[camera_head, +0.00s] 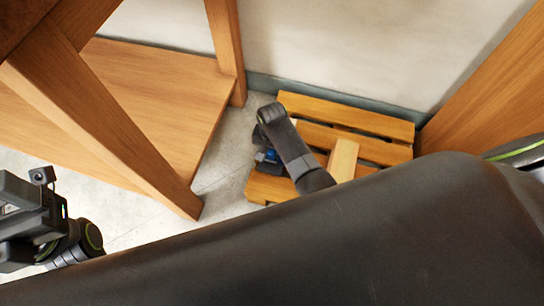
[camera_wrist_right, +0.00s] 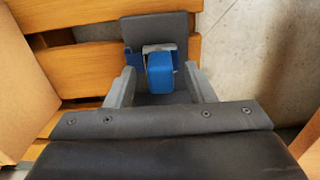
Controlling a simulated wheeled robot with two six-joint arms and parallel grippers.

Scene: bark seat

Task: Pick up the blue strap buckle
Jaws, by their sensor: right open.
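The blue strap buckle (camera_wrist_right: 160,72) sits on a dark grey strap (camera_wrist_right: 155,28) that lies over the wooden slats. In the head view a small blue part of the buckle (camera_head: 270,155) shows beside my dark right wrist. My right gripper (camera_wrist_right: 160,76) is open, with one grey finger on each side of the buckle and a visible gap on both sides. My left gripper (camera_head: 22,222) is at the far left edge of the head view, away from the seat. Its fingers do not show clearly.
The slatted wooden seat (camera_head: 345,110) stands low against the wall, with a pale wooden block (camera_head: 343,158) on it. A wooden frame with a board (camera_head: 150,95) stands to the left, its slanted leg near my arm. A wooden panel (camera_head: 490,75) is at the right. Grey floor (camera_head: 222,165) lies between.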

